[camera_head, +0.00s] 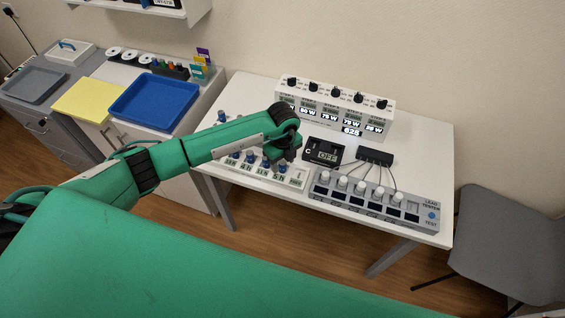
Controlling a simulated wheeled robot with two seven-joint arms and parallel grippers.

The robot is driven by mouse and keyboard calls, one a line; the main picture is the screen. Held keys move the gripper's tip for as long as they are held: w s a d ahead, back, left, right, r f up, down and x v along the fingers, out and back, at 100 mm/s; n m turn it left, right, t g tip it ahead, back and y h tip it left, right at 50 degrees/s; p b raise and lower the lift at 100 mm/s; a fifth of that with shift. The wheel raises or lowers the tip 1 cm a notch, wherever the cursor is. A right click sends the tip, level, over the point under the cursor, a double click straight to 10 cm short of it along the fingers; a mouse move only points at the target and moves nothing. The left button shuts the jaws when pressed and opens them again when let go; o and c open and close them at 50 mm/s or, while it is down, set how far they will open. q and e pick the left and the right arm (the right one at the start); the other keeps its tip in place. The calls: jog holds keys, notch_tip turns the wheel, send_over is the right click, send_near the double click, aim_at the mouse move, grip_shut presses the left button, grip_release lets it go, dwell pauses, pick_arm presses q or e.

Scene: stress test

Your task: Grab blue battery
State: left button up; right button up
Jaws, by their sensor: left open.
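My left arm reaches in from the left over the white table. My left gripper (290,154) is at its end, pointing down beside the right end of a white strip (297,178) on the table. The gripper is small and dark here; it is open, and I see nothing held. Several small blue-topped pieces (281,167) stand in a row on the strip, just left of and below the gripper. I cannot tell which, if any, is the blue battery. Another blue-topped piece (222,116) stands behind my arm. My arm hides part of the table. My right gripper is out of view.
A grey lead tester (375,202) with white knobs sits at the table's front right. A black box reading OFF (322,152) and a black wired block (375,156) lie behind it. A white knobbed panel (335,111) stands at the back. A grey chair (510,240) stands right.

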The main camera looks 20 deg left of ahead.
pick_arm(q)
jog(key=shift+f, duration=0.6)
grip_shut()
jog(key=shift+r, duration=0.15)
